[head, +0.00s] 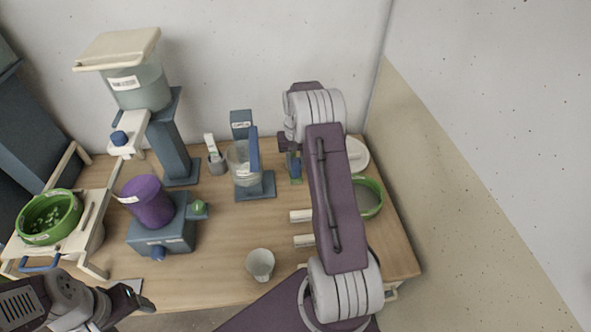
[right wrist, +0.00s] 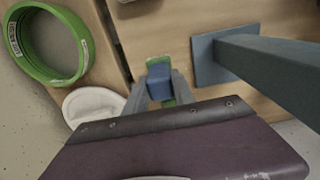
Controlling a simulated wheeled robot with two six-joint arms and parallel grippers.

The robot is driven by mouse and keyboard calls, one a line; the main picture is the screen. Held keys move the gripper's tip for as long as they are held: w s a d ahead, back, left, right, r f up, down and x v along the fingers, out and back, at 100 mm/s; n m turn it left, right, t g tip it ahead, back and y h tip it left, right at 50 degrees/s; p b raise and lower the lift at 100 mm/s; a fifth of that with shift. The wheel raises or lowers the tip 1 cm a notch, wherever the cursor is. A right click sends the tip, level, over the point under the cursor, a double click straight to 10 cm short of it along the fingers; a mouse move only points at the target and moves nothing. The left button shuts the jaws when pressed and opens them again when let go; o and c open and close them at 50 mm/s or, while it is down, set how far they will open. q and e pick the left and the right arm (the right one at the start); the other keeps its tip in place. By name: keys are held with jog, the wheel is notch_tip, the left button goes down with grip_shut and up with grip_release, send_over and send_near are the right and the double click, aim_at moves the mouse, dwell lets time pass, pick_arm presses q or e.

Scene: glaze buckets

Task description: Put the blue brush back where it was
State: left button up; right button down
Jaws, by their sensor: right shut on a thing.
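The blue brush (head: 295,168) shows as a small blue piece at the back of the table, right of the blue stand. In the right wrist view the blue piece (right wrist: 159,84) sits between the fingertips of my right gripper (right wrist: 154,88), which is shut on it. Green shows just beyond and below the blue piece; I cannot tell whether it is part of the brush or a thing under it. In the head view my right gripper (head: 289,160) is partly hidden by its own arm. My left gripper (head: 132,298) is at the lower left, away from the brush.
A blue stand (head: 255,190) with a clear jug (head: 240,164) is close left of the brush. A white cup (head: 260,264) stands in front. A purple container (head: 147,202) is left. Bare wood lies mid-table.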

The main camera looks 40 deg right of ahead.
aim_at(295, 170)
notch_tip(295, 170, down, 4)
jog(key=shift+w+f, duration=0.1)
dwell(0.4)
jog(key=c, duration=1.1)
grip_release()
jog(key=shift+f, duration=0.1)
jog(key=shift+o, duration=0.2)
jog(key=shift+r+p, duration=0.35)
notch_tip(295, 170, up, 12)
jog(key=shift+f+b, duration=0.15)
jog(key=shift+b, duration=0.2)
